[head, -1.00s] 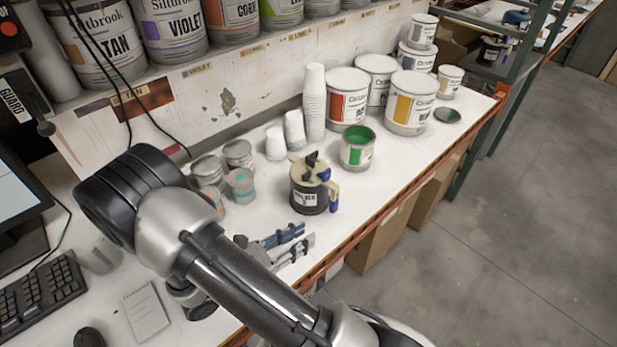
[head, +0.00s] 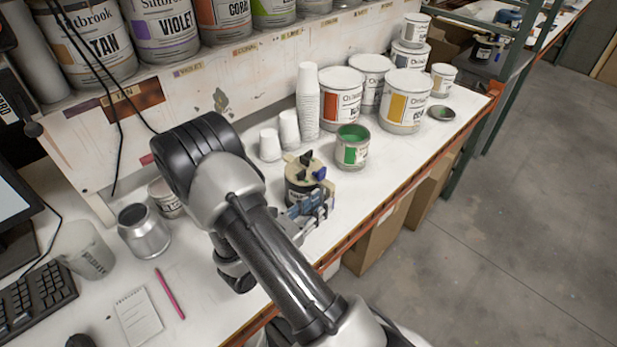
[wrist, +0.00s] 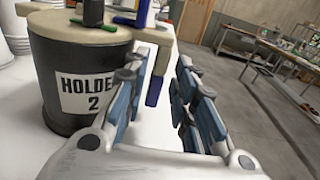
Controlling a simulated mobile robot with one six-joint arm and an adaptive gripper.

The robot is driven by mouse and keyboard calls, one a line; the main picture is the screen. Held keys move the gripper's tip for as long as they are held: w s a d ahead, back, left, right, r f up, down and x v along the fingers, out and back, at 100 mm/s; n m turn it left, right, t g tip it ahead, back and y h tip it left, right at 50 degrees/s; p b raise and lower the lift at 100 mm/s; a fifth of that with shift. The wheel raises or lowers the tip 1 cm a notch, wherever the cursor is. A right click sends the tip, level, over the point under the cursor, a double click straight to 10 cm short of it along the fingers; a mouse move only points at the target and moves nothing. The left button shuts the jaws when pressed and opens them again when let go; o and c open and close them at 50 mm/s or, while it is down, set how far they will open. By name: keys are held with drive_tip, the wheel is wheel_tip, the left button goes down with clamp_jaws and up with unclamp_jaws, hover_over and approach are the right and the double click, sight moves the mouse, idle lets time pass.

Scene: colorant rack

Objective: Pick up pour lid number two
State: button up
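A dark round holder (wrist: 75,85) with a white label reading HOLDER 2 fills the left of the wrist view. A cream lid (wrist: 60,22) with black, green and blue parts sits on top of it; a cream arm with a blue tab (wrist: 154,90) juts out to the right. In the head view the cream lid (head: 303,170) shows on the holder (head: 296,192), partly hidden by my arm and gripper. My gripper (wrist: 158,75) is open beside the holder. The blue tab appears in the gap between its fingers; contact cannot be told.
A green-filled paint can (head: 352,150) stands behind the holder to the right. White cup stacks (head: 307,105) and large paint cans (head: 342,100) stand farther back. A metal can (head: 144,235) and a pink pencil (head: 170,295) are left of my arm. The bench's front edge is close.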

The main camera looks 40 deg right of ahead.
sight(327, 197)
drive_tip(key=d, duration=0.5)
drive_tip(key=shift+w+b, duration=0.25)
drive_tip(key=shift+b, duration=0.05)
drive_tip(key=shift+c, duration=0.6)
clamp_jaws()
